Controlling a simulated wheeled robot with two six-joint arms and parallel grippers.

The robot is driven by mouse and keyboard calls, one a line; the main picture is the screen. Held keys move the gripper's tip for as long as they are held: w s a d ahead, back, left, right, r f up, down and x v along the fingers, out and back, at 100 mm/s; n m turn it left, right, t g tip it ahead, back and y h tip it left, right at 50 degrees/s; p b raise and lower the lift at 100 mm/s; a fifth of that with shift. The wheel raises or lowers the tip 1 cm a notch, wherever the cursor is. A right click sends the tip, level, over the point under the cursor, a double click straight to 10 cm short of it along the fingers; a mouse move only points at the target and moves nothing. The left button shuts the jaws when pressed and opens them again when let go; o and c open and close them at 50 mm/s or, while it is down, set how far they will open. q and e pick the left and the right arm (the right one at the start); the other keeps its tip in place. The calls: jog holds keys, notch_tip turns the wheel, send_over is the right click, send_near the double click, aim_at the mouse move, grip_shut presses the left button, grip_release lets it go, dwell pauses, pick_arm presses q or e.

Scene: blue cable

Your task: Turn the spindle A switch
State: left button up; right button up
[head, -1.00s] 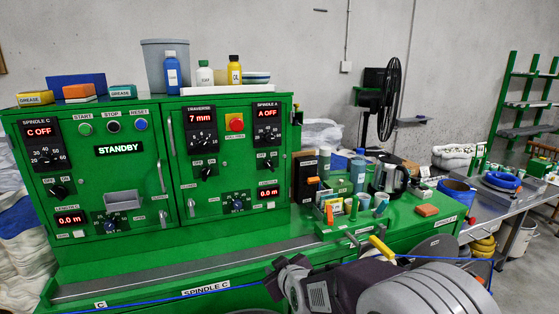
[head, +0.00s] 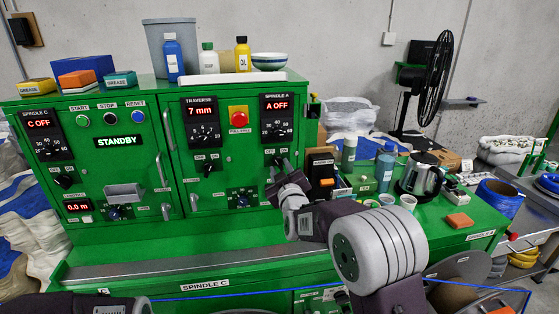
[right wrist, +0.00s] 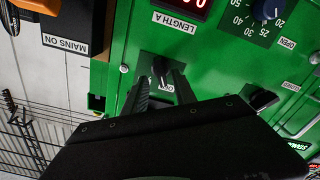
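The spindle A switch (head: 278,161) is a black knob below the spindle A panel (head: 278,118), whose red display reads A OFF. In the head view my right gripper (head: 283,171) is up at this knob and partly hides it. In the right wrist view, turned nearly upside down, the knob (right wrist: 160,67) sits between the two dark fingertips of my right gripper (right wrist: 161,78). The fingers stand apart, one on each side of it. I cannot tell whether they touch it.
A MAINS ON label (right wrist: 66,43) and the LENGTH A display (right wrist: 185,8) are close by in the wrist view. A black handle (right wrist: 262,99) is right of the fingers. Bottles, a kettle (head: 421,177) and an orange block (head: 459,221) stand on the right bench.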

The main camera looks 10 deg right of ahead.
aim_at(278, 163)
jog(key=shift+w+r, duration=0.15)
jog(key=shift+w, duration=0.7)
jog(key=shift+w+a+p, duration=0.3)
jog(key=shift+a, duration=0.05)
jog(key=shift+w+d, duration=0.1)
jog(key=shift+d, duration=0.1)
jog(key=shift+c, duration=1)
grip_shut()
